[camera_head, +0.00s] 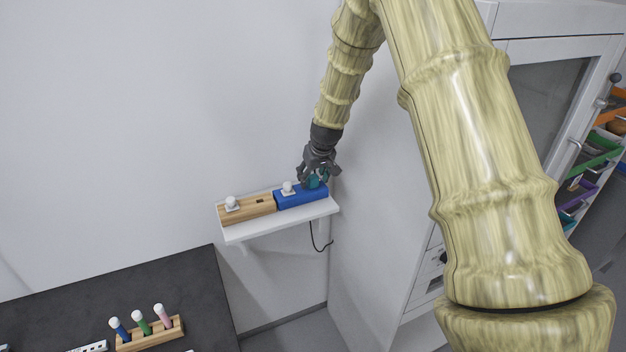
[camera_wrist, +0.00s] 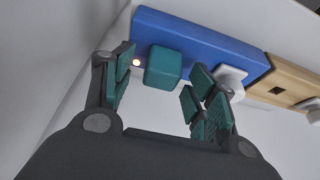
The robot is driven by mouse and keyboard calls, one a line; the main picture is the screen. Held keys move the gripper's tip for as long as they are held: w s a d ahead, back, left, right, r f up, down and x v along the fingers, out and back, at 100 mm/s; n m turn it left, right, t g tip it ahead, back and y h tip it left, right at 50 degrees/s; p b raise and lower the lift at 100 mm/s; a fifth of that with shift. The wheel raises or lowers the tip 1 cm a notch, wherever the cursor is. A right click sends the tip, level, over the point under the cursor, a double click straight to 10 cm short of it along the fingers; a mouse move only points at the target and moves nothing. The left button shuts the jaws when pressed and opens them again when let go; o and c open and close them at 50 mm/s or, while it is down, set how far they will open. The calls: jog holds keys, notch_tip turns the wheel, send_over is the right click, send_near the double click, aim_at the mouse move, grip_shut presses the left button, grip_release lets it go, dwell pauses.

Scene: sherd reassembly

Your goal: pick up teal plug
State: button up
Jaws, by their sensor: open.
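The teal plug (camera_wrist: 163,68) is a small rounded block standing on the blue power strip (camera_wrist: 200,37). In the head view the teal plug (camera_head: 313,183) is partly covered by my gripper (camera_head: 318,178), which is at the right end of the blue strip (camera_head: 300,197). In the wrist view my gripper (camera_wrist: 160,92) is open, with the plug ahead and between its two teal-padded fingers. A gap shows on both sides of the plug. I cannot tell how far the fingertips reach past it.
A white plug (camera_head: 288,188) sits on the blue strip, left of my gripper. A wooden strip (camera_head: 248,209) with another white plug (camera_head: 232,203) adjoins it on the white shelf (camera_head: 282,225). A white cabinet (camera_head: 375,200) stands close on the right. A dark table (camera_head: 190,285) is lower left.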

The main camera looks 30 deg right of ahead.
jog(key=shift+f, duration=0.25)
jog(key=c, duration=1.1)
jog(key=shift+w+r, duration=0.1)
jog(key=shift+r, duration=0.05)
